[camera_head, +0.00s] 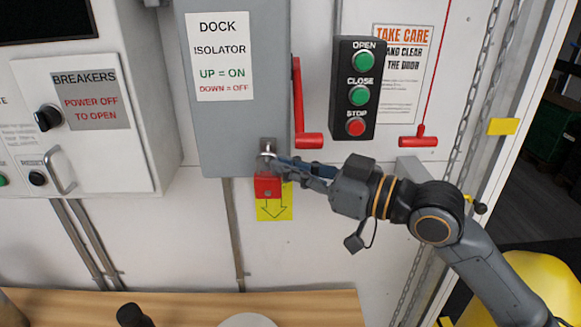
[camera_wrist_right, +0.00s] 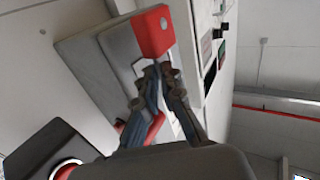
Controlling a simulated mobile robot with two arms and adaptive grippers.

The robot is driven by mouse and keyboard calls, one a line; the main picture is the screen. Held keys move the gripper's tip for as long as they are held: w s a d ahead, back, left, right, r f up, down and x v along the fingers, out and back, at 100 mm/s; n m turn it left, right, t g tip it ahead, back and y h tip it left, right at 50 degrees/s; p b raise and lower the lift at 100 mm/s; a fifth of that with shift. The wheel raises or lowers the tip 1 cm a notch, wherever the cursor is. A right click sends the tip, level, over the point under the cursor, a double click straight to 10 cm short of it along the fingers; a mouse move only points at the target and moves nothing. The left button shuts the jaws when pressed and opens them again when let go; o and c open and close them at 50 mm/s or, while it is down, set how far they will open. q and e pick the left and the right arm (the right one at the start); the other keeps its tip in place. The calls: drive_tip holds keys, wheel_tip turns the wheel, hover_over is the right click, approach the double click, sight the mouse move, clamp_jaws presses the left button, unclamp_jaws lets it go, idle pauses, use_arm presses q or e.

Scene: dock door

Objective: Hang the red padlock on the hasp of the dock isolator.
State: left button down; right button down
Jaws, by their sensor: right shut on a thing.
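The red padlock (camera_head: 267,187) is upright just below the hasp (camera_head: 267,146) at the lower edge of the grey dock isolator (camera_head: 237,125). My right gripper (camera_head: 274,165) is shut on the padlock near its top, coming from the right. The padlock's red body (camera_wrist_right: 153,31) also shows in the wrist view, just beyond the fingertips (camera_wrist_right: 158,72). The shackle is at the hasp, partly hidden by the fingers; I cannot tell whether it passes through. The isolator's red lever (camera_head: 298,100) points down. My left gripper is not in view.
A yellow arrow label (camera_head: 273,208) is on the wall behind the padlock. The black button box (camera_head: 357,90) and a red pull handle (camera_head: 418,138) are to the right. The breaker cabinet (camera_head: 130,150) is left. A wooden table (camera_head: 320,306) is below.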

drive_tip(key=c, duration=1.4)
unclamp_jaws()
drive_tip(key=shift+d, duration=0.1)
